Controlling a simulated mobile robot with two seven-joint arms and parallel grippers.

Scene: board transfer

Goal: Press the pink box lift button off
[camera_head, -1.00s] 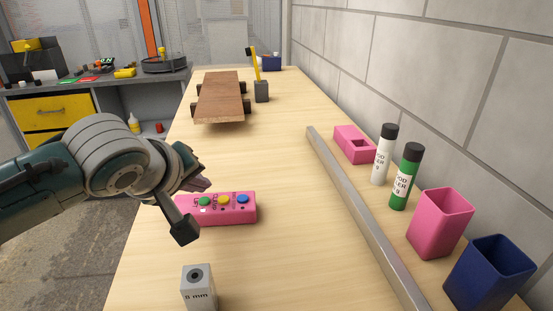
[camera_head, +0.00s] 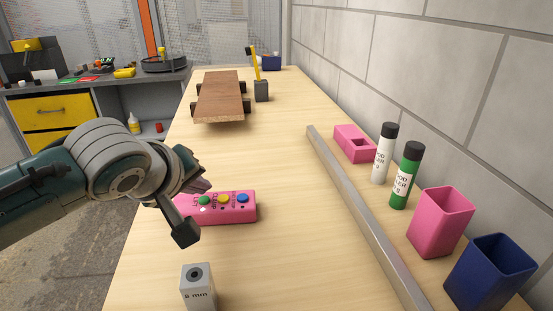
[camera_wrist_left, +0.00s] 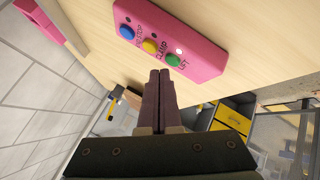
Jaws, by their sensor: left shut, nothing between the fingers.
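The pink button box (camera_head: 229,214) lies on the wooden table in front of my left arm. It has a green button (camera_head: 204,201), a yellow button (camera_head: 223,199) and a blue button (camera_head: 243,198) in a row. In the left wrist view the green button (camera_wrist_left: 173,60) is by the label "LIFT", and a white indicator spot (camera_wrist_left: 180,51) shows beside it. My left gripper (camera_head: 200,178) is shut and empty. In the left wrist view its fingertips (camera_wrist_left: 160,74) appear just short of the green button; contact cannot be made out. My right gripper is not in view.
A grey "8 mm" block (camera_head: 198,290) stands in front. A metal rail (camera_head: 357,211) runs along the right. Beyond it stand two bottles, a pink cup (camera_head: 440,222) and a blue cup (camera_head: 489,272). A brown board (camera_head: 221,97) rests at the back.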

